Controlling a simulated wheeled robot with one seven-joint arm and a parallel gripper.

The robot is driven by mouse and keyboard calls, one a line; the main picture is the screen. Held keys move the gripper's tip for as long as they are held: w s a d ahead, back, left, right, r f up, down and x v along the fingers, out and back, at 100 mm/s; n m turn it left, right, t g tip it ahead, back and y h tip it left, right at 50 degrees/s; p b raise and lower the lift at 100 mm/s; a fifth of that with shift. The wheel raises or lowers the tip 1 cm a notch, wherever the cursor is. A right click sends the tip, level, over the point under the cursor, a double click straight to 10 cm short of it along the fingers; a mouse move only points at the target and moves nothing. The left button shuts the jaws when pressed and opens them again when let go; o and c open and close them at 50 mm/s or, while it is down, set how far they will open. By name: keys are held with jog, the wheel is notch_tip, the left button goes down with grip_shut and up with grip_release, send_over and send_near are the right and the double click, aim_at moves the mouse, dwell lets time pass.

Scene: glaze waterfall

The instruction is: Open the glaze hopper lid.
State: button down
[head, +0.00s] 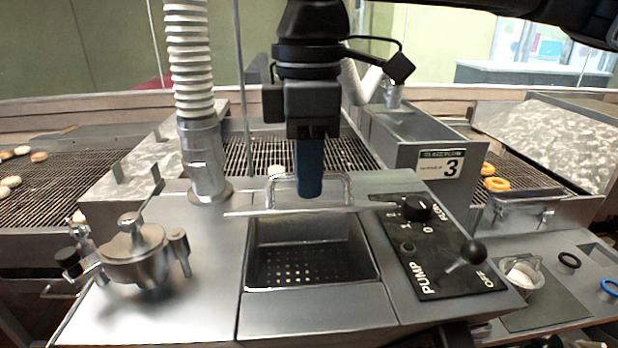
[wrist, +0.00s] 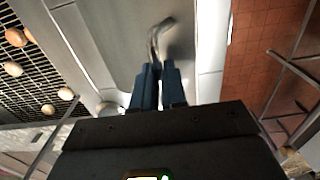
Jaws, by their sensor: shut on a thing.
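The glaze hopper (head: 315,318) is a steel box in the middle of the head view. Its opening shows a basin with a perforated floor (head: 300,268). The lid (head: 245,213) shows as a thin steel strip along the far edge of the opening; whether it is tilted or slid back I cannot tell. Its bent-bar handle (head: 348,188) stands at that edge. My gripper (head: 310,190) points down with blue fingers at the handle. In the wrist view my gripper (wrist: 158,75) is shut on the handle (wrist: 154,42). The fingers partly hide the bar.
A black pump panel (head: 440,250) with knob and lever lies right of the opening. A ribbed white hose (head: 190,60) rises at left, behind a steel pot (head: 135,255). Wire conveyors with doughnuts (head: 495,184) run behind. The hopper's front surface is clear.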

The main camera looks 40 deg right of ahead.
jog(key=w+d+r, duration=0.4)
jog(key=w, duration=0.2)
jog(key=shift+r, duration=0.15)
dwell(1.0)
jog(key=w+d, duration=0.6)
jog(key=w, duration=0.3)
jog(key=shift+f, duration=0.45)
dwell(0.9)
jog(key=c, duration=1)
grip_release()
jog(key=shift+s, duration=0.1)
